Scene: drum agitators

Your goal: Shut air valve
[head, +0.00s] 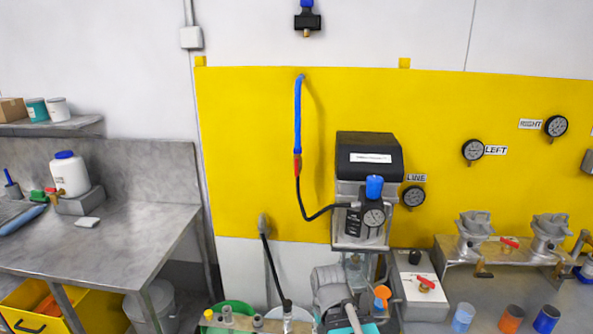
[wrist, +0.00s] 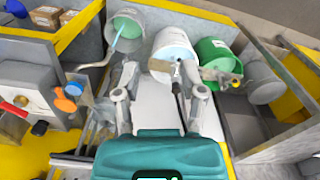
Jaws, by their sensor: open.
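A small valve with a red lever handle (head: 427,283) sits on a white-topped grey box (head: 409,298) at the lower right of the head view. A second red handle (head: 510,242) shows on the metal shelf between two clamp-like fittings. I cannot tell from labels which is the air valve. A red handle (wrist: 14,109) also shows at the left edge of the wrist view. My gripper (wrist: 160,82) is open, its two grey fingers spread with nothing between them. It is apart from the red handles. In the head view my grey arm end is low, left of the box.
A regulator with a blue knob (head: 374,187) and a gauge hangs on the yellow panel (head: 262,130). An orange knob (head: 382,292) stands close to my arm. A green bucket (wrist: 212,55) and white bucket (wrist: 172,52) lie beyond my fingers. A steel bench (head: 95,235) is at left.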

